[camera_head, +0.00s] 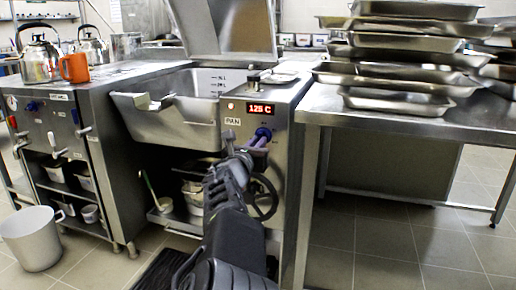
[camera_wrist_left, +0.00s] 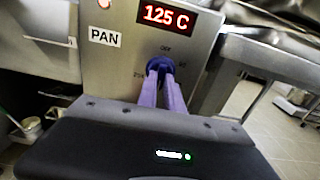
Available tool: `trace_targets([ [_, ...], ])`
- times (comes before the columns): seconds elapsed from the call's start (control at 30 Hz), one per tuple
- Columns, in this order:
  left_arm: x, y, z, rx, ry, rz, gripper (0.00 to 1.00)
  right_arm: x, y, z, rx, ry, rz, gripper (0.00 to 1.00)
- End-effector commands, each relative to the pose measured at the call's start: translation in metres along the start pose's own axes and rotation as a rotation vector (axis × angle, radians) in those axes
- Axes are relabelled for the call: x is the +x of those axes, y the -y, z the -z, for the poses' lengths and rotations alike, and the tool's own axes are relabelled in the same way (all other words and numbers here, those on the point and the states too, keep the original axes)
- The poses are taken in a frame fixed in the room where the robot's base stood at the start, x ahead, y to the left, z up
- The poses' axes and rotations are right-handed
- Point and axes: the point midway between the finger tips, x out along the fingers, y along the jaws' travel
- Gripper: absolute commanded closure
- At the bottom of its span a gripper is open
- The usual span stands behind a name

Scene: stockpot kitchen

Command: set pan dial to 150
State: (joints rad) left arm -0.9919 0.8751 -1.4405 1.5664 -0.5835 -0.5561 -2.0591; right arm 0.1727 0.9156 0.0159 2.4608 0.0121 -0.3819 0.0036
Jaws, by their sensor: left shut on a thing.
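The pan dial (camera_wrist_left: 163,65) is a dark blue knob on the steel front panel, below a red display (camera_wrist_left: 166,15) that reads 125 C. A PAN label (camera_wrist_left: 104,36) is left of it. In the head view the dial (camera_head: 263,133) is under the same display (camera_head: 261,108). My left gripper (camera_head: 258,141) reaches up to the dial, and its purple fingers (camera_wrist_left: 168,88) are shut on it. The fingers hide part of the dial and some panel marks. My right gripper is in neither view.
A black handwheel (camera_head: 264,198) is on the panel below the dial. The steel pan (camera_head: 170,120) with its raised lid is to the left. A steel table (camera_head: 420,118) with stacked trays stands to the right. A pot (camera_head: 33,238) is on the floor at left.

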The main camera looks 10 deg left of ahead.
Motion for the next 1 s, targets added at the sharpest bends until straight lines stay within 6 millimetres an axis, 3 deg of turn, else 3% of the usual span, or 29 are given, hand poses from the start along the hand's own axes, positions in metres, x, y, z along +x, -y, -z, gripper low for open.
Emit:
trace_targets([
  [0.4,0.0,0.0003,0.0025,0.013,-0.005,0.0,1.0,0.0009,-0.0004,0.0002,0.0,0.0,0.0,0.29],
  [0.43,0.0,0.0003,0.0025,0.013,-0.005,0.0,0.89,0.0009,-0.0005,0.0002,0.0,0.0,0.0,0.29],
  [0.7,0.0,0.0001,0.0012,0.012,-0.002,0.0,0.68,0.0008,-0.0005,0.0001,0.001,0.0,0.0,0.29],
  [1.0,-0.0019,0.0003,0.0002,0.011,-0.001,0.001,0.68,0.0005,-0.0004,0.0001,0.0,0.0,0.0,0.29],
])
